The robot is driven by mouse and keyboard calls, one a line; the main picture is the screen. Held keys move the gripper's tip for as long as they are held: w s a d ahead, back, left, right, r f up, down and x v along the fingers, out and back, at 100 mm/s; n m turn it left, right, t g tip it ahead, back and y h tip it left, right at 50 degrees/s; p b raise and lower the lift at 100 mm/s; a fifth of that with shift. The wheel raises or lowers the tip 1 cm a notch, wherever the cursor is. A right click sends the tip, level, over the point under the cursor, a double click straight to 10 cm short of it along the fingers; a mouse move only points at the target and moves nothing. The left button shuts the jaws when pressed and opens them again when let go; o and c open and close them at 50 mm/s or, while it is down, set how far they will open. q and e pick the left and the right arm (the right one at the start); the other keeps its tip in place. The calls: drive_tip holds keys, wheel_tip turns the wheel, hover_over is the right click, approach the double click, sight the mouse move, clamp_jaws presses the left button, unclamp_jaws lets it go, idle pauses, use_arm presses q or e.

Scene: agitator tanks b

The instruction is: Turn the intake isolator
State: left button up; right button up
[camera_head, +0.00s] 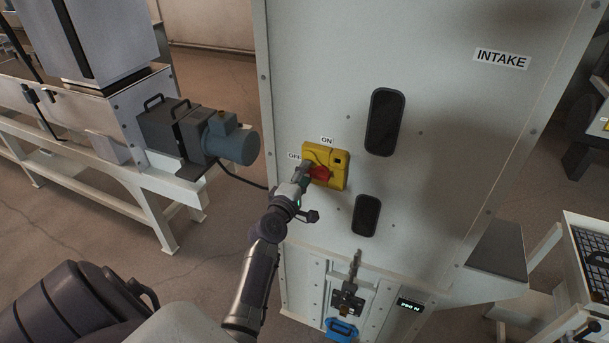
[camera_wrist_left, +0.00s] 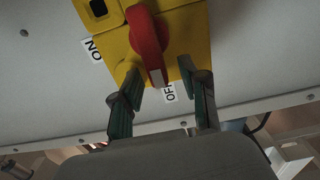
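The intake isolator is a yellow box (camera_head: 339,175) with a red handle (camera_head: 320,172) on the pale cabinet front, with ON marked above it and OFF to its left. In the left wrist view, the yellow box (camera_wrist_left: 185,32) fills the top and the red handle (camera_wrist_left: 149,45) points toward the OFF label. My left gripper (camera_head: 304,172) is at the left side of the isolator. In the wrist view its two fingers (camera_wrist_left: 160,72) are apart, one on each side of the handle's tip, with gaps visible. My right gripper is not in view.
The cabinet (camera_head: 290,60) carries an INTAKE label (camera_head: 502,59) and two dark oval recesses, the upper one (camera_head: 385,122) right of the isolator. Below are a latch with a blue part (camera_head: 341,328) and a small display (camera_head: 410,305). A motor (camera_head: 232,143) stands left on a white frame.

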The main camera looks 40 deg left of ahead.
use_arm(q)
drive_tip(key=v, duration=1.2)
drive_tip(key=shift+f, duration=0.15)
